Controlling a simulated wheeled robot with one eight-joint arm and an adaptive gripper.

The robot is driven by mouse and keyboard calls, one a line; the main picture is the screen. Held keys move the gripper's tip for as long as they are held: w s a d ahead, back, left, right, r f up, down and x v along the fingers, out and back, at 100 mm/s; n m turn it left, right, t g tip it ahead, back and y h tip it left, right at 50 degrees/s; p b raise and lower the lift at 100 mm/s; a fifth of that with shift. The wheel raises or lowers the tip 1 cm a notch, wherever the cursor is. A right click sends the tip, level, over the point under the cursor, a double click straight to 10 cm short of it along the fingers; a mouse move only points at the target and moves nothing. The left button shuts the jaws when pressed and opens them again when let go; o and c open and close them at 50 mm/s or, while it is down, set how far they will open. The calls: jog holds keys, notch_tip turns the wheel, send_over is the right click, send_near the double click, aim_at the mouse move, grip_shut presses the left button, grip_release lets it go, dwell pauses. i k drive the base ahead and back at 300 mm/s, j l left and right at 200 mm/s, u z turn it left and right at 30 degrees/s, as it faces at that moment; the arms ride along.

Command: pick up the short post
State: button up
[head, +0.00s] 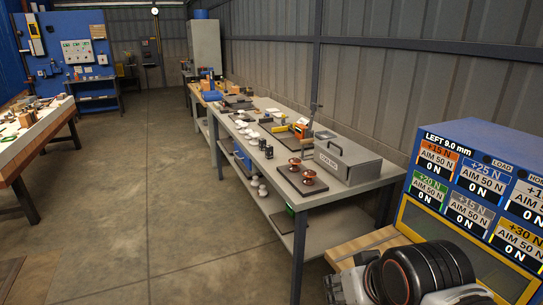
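Two brown, ribbed insulator posts stand upright on a dark board near the front end of the long grey workbench (355,192). One post (295,162) is a little farther back, and the other post (308,178) is nearer the front edge. They look much alike in height, and I cannot tell which is the short one. Two small black pieces (268,151) stand farther along the bench. Parts of my own arm fill the bottom right, well apart from the posts. No gripper fingers show.
A grey box (346,162) with a handle stands right of the posts. Several white discs (245,129) lie behind the black pieces. A blue unit (480,185) with force readouts stands at the right. The concrete floor (150,190) left of the bench is clear.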

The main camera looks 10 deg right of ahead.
aim_at(269, 149)
jog(key=i+z, duration=0.1)
jog(key=z, duration=0.25)
jog(key=i+j+z, duration=0.2)
jog(key=z, duration=0.2)
jog(key=i+j+z, duration=0.2)
jog(key=j+z, duration=0.2)
jog(key=i+j+z, duration=0.1)
jog(key=j+z, duration=0.25)
